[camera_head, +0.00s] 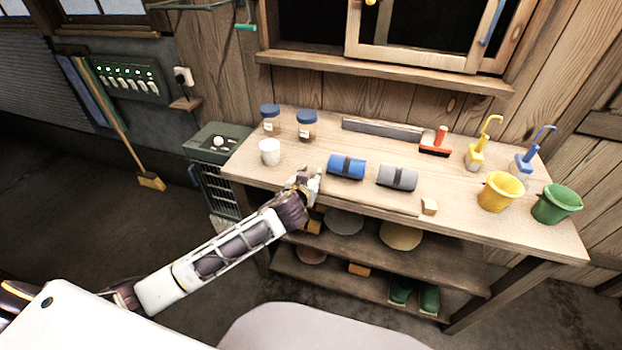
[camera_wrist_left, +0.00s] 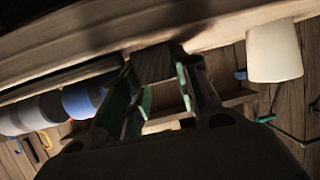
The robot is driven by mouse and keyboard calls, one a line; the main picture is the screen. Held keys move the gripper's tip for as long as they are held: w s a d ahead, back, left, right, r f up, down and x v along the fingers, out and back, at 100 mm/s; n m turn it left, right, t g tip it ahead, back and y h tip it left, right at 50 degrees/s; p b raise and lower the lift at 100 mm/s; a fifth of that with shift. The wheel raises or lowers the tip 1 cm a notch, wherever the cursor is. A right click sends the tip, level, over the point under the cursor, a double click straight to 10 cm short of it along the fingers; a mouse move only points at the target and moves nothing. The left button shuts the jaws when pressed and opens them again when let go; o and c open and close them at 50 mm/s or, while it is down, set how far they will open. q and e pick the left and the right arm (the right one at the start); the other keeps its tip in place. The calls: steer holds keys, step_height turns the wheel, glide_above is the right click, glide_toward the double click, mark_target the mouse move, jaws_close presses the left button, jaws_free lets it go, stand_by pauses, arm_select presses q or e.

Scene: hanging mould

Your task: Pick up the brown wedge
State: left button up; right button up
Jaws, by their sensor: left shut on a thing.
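My left gripper (camera_head: 312,182) is at the front edge of the workbench, between the white cup and the blue roll. In the left wrist view its green-padded fingers (camera_wrist_left: 158,95) are closed around a brown block, which looks like the brown wedge (camera_wrist_left: 154,62). The wedge sits between the fingertips, and its far part runs up against the dark wood behind it. I cannot tell whether it touches the bench. In the head view the wedge is hidden by the gripper. My right gripper is not in view.
On the workbench (camera_head: 300,158) stand a white cup (camera_head: 270,151), blue roll (camera_head: 346,166), grey roll (camera_head: 397,177) and small tan block (camera_head: 429,207). Blue-lidded jars (camera_head: 306,126) stand behind. Yellow (camera_head: 497,192) and green (camera_head: 556,204) buckets are at right. Lower shelves hold several things.

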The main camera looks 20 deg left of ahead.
arm_select(q)
steer(key=shift+r, duration=0.1)
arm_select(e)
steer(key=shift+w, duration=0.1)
arm_select(q)
steer(key=shift+r, duration=0.45)
step_height(320, 180, up, 8)
steer(key=shift+f, duration=0.15)
steer(key=shift+r, duration=0.6)
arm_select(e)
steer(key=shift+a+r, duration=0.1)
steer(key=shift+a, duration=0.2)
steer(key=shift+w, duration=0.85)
